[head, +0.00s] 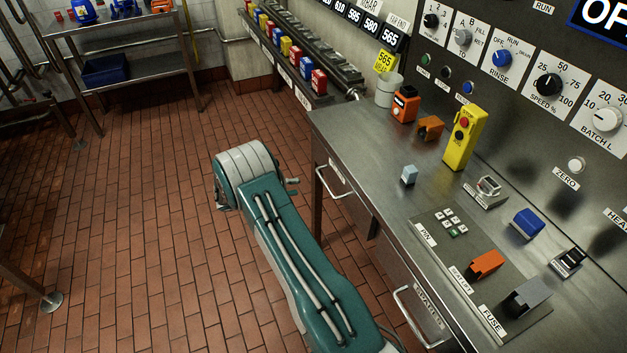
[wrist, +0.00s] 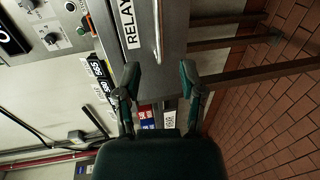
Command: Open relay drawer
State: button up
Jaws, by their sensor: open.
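The relay drawer (wrist: 143,22) shows at the top of the wrist view, with a white RELAY label (wrist: 129,24) and a long bar handle (wrist: 158,30). In the head view it seems to be the far drawer (head: 350,206) under the steel bench, with its handle (head: 330,183); it looks shut. My gripper (wrist: 160,78) is open and empty in the wrist view. Its two dark green fingers point toward the drawer, with the handle ahead of the gap and apart from the fingertips. In the head view my arm's wrist hides most of the gripper.
A second drawer with a handle (head: 412,318) lies nearer under the steel bench (head: 385,150). The bench holds a yellow pendant (head: 463,138), an orange box (head: 404,104) and several switches. A rail of coloured blocks (head: 297,55) stands beyond.

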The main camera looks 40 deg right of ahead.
aim_at(324, 181)
jog(key=x, duration=1)
jog(key=shift+s+d, duration=0.15)
jog(key=shift+d, duration=0.25)
jog(key=shift+a, duration=0.1)
grip_shut()
